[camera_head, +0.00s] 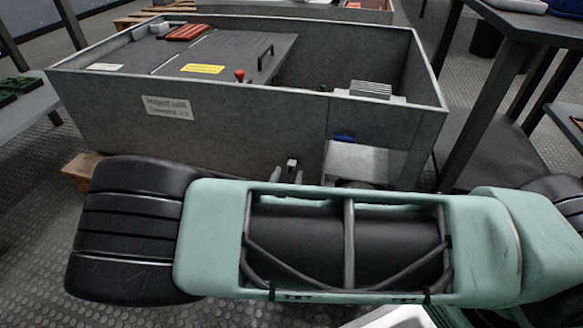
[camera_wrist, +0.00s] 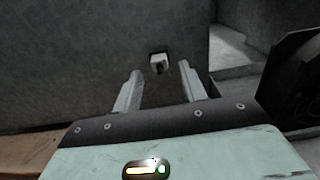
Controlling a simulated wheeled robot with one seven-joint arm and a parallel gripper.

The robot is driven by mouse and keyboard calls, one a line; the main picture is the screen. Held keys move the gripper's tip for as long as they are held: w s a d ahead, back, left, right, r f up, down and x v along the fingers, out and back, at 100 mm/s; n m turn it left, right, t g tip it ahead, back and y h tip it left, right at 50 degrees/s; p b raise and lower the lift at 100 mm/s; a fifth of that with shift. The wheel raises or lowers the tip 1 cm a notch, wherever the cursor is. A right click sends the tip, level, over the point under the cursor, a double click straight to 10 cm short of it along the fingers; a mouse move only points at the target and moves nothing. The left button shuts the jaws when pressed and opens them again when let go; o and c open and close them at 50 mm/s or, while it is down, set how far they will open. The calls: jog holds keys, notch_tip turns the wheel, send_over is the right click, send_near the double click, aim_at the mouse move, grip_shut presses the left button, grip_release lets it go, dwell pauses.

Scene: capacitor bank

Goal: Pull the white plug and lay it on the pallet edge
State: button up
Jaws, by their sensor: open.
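The white plug (camera_wrist: 159,61) is a small pale block with a dark centre, set in the grey front wall of the cabinet (camera_wrist: 90,50). In the head view a small pale block, seemingly the plug (camera_head: 292,163), shows low on that wall. My gripper (camera_wrist: 160,69) is open and points at the wall, with one finger on each side of the plug in the picture. I see no clear contact. In the head view my gripper (camera_head: 287,174) is partly hidden behind my arm. The wooden pallet edge (camera_head: 80,171) sticks out at the cabinet's lower left; it also shows in the wrist view (camera_wrist: 28,152).
The open-topped cabinet holds a panel with a black handle (camera_head: 265,57), a red knob (camera_head: 239,74) and a finned block (camera_head: 371,89). A recess (camera_head: 365,165) opens right of the plug. A dark table (camera_head: 530,28) stands at the right, a bench (camera_head: 30,95) at the left.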

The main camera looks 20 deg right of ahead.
aim_at(289, 172)
jog(key=shift+p+x, duration=0.45)
jog(key=shift+x, duration=1)
jog(key=shift+r, duration=0.1)
jog(key=shift+p, duration=0.95)
grip_shut()
jog(key=shift+s, duration=0.1)
jog(key=shift+p+v, duration=1.3)
jog(key=shift+v, duration=1.65)
